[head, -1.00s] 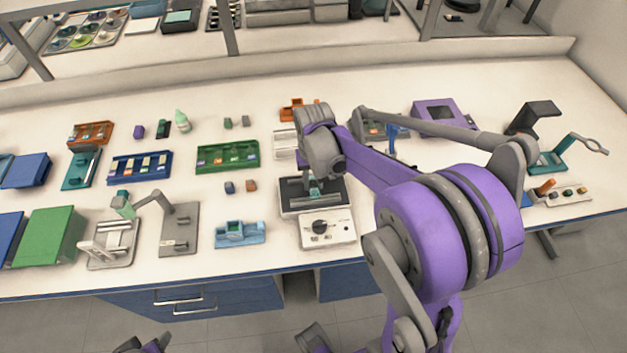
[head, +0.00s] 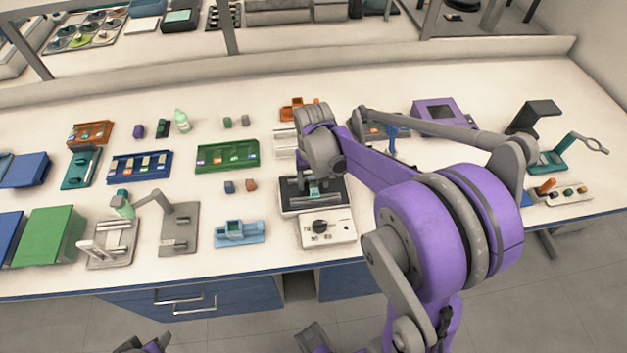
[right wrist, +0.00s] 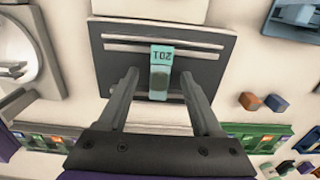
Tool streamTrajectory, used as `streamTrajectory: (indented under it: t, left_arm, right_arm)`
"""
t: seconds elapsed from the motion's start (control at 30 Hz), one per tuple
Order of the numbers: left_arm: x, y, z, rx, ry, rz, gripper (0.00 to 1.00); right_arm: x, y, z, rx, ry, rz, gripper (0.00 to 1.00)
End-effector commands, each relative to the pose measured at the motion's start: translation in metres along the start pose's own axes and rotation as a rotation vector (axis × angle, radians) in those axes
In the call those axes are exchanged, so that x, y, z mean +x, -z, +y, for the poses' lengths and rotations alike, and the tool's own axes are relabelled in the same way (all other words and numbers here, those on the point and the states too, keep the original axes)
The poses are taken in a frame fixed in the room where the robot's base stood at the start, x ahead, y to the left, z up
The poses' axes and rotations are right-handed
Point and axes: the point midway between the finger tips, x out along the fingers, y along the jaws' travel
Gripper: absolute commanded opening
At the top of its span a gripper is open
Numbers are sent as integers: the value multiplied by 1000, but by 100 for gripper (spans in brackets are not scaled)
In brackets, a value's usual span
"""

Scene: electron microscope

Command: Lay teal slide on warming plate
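The teal slide (right wrist: 160,56), marked "TOZ" as seen in the right wrist view, lies on the dark top of the warming plate (right wrist: 215,48). In the head view the warming plate (head: 338,204) has a pale front with a black dial. My right gripper (right wrist: 159,76) is open, its two fingers standing one on each side of the slide with a gap to each. In the head view my right gripper (head: 314,188) is low over the plate and largely hides the slide. My left gripper is not clearly visible in either view.
A green slide rack (head: 228,157) and a blue slide rack (head: 140,167) lie to the left. A light blue holder (head: 240,234) stands just left of the plate. Small blue and brown blocks sit behind it. Bare bench lies between these items.

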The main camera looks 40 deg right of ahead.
Motion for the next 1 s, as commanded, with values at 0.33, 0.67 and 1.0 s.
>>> streamTrajectory:
  t: [0.33,0.67,1.0]
  left_arm:
    - [-1,1,0,0,0,0,50]
    - [-8,6,0,0,0,4,50]
    - [-10,8,0,0,0,5,50]
  right_arm:
    - [-9,0,0,0,0,0,66]
    - [-72,0,0,0,0,0,66]
    - [-108,0,0,0,0,0,66]
